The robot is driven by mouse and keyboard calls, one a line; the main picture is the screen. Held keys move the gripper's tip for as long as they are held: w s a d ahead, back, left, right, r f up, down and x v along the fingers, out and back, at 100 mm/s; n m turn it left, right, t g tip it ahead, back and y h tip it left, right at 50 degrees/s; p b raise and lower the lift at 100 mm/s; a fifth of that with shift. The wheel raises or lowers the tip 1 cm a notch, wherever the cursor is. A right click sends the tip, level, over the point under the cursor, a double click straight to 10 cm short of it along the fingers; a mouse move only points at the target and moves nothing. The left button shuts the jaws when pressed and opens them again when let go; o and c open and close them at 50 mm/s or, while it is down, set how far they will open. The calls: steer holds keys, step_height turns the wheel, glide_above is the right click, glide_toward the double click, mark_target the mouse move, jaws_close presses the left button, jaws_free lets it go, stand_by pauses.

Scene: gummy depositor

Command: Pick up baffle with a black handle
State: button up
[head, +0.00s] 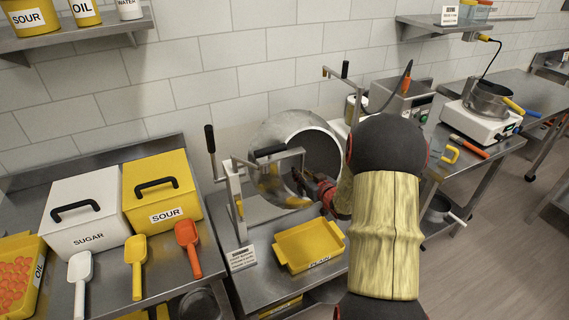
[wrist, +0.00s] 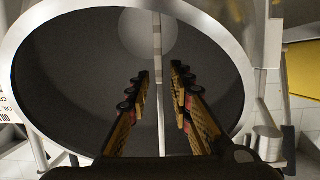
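A metal frame with a black bar handle (head: 270,151) stands in front of the open mouth of the round steel drum (head: 268,128). I take it as the baffle, but cannot be sure. My gripper (head: 308,184) is at the drum mouth, just right of this frame, with the arm covering part of the drum. In the wrist view my gripper (wrist: 160,88) is open, its two fingers pointing toward the dark drum interior (wrist: 75,75). A thin upright metal bar (wrist: 158,60) shows between the fingers, apart from both. No black handle is clear in the wrist view.
A yellow tray (head: 309,246) sits below the drum. Upright levers with black grips stand left (head: 210,140) and right (head: 345,69). White sugar (head: 88,220) and yellow sour (head: 160,190) bins and several scoops fill the left bench. A hot plate (head: 480,124) stands right.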

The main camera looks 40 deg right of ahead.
jaws_close()
stand_by(0.6)
